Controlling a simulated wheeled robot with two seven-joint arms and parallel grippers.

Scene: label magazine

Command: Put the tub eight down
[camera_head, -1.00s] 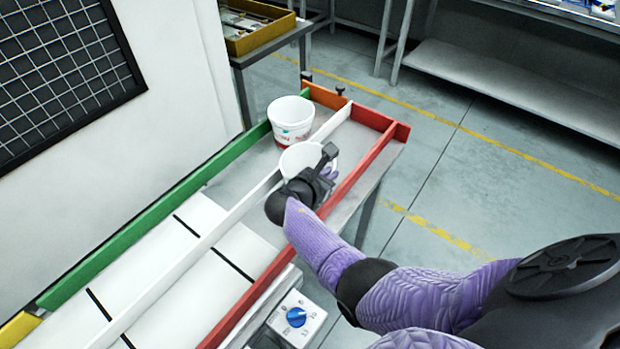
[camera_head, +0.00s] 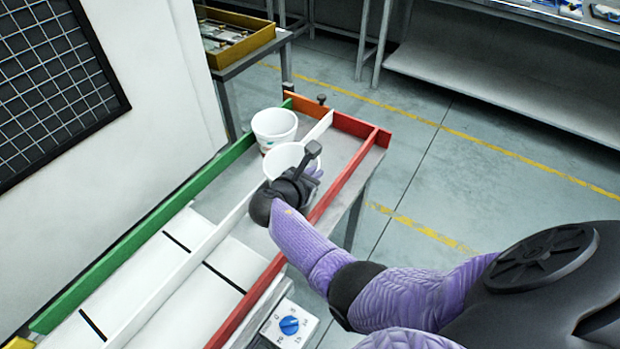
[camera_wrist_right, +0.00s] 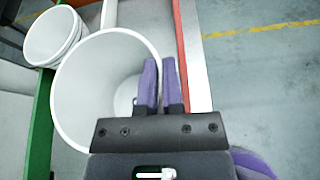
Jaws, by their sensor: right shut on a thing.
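The tub looks upright and empty. Its base is hidden, so I cannot tell whether it touches the bench. A second white tub (camera_head: 274,122) stands just beyond, in the lane beside the green rail; it also shows in the wrist view (camera_wrist_right: 50,32). My left gripper is out of view.
A green rail (camera_head: 150,232), a white divider (camera_head: 200,250) and a red rail (camera_head: 335,190) bound the lanes. An orange and red end rail (camera_head: 350,124) closes the far end. A dial box (camera_head: 289,326) sits at the near side. The lane has bare room beyond the held tub.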

